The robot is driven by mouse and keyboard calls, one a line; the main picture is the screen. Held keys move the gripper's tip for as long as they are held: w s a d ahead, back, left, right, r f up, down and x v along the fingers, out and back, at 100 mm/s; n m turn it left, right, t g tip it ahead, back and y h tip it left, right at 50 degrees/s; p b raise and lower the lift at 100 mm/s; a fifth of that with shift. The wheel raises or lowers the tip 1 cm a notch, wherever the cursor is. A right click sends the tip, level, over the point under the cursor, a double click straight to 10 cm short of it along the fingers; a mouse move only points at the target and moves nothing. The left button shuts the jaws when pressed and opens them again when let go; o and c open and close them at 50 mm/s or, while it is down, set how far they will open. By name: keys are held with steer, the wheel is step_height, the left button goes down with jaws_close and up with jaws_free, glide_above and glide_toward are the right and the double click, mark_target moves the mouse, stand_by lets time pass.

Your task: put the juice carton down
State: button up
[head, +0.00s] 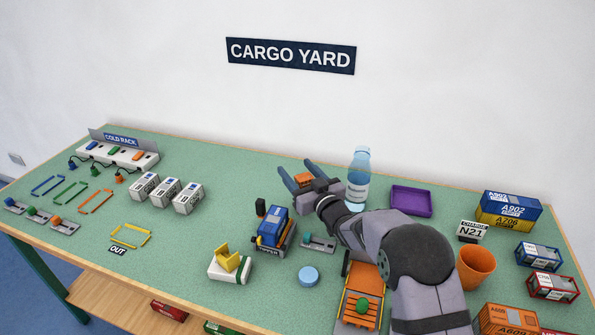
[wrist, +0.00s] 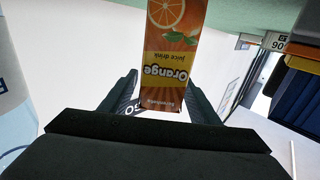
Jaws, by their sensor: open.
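My gripper (head: 296,168) is over the back middle of the table, fingers pointing towards the wall. It is open. In the wrist view the juice carton (wrist: 168,64), orange with "Orange juice drink" printed upside down, lies between the two spread fingers (wrist: 160,92). A gap shows at the left finger; contact at the right one is unclear. The printing and the green table at the picture's top suggest the carton is upright. Its base is out of the wrist view. In the head view only a small orange patch of the carton (head: 304,181) shows, so its contact with the table is hidden.
A clear blue-capped bottle (head: 358,180) stands just right of my gripper, with a purple tray (head: 411,201) beyond. A blue tipper truck (head: 271,231) is in front. White containers (head: 165,191) stand to the left. An orange cup (head: 476,266) is at the right.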

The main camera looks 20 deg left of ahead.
steer(key=shift+s+d, duration=0.25)
steer(key=shift+d, duration=0.05)
steer(key=shift+v, duration=0.95)
step_height(320, 180, up, 5)
steer(key=shift+s+r, duration=0.1)
steer(key=shift+r, duration=0.9)
